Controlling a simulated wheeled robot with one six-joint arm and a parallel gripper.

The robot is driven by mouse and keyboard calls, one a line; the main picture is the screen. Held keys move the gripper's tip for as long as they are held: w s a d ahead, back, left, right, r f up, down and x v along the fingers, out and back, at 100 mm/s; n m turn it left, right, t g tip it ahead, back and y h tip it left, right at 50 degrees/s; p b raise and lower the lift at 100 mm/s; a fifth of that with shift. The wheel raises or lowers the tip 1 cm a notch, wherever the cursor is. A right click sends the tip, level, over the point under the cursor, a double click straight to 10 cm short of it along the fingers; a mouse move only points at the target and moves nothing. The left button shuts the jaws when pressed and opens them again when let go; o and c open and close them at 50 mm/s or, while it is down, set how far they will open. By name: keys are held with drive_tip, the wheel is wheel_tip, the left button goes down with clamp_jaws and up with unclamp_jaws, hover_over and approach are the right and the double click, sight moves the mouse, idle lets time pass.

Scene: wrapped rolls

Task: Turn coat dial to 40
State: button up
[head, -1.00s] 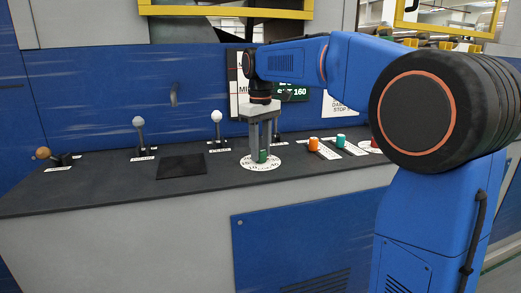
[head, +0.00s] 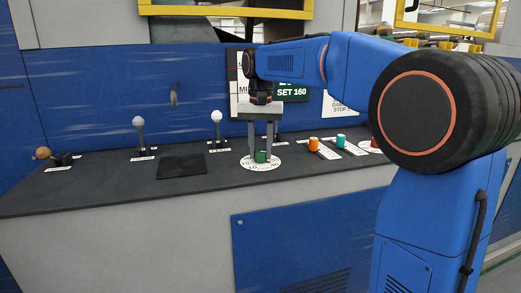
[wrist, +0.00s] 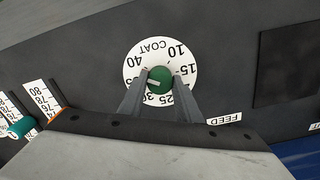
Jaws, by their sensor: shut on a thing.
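The coat dial is a green knob (wrist: 160,80) on a round white plate (wrist: 134,70) with black numbers and the word COAT. In the head view the knob (head: 261,157) sits on its plate (head: 252,165) on the dark console top. My gripper (head: 262,154) points straight down and is shut on the knob. In the wrist view its two fingers (wrist: 160,88) stand on either side of the knob. A pale mark on the knob points left, roughly between 30 and 40. The fingers hide part of the plate's lower numbers.
To the right stand an orange knob (head: 314,144) and a teal knob (head: 340,140) on scale strips, then a red part (head: 375,144). A sign (head: 292,91) reads SET 160.

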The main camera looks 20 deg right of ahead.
sight(261, 151)
drive_tip(key=shift+m, duration=1.1)
drive_tip(key=o, duration=1.1)
drive_tip(key=shift+c, duration=0.2)
wheel_tip(261, 151, up, 18)
drive_tip(key=shift+f, duration=0.25)
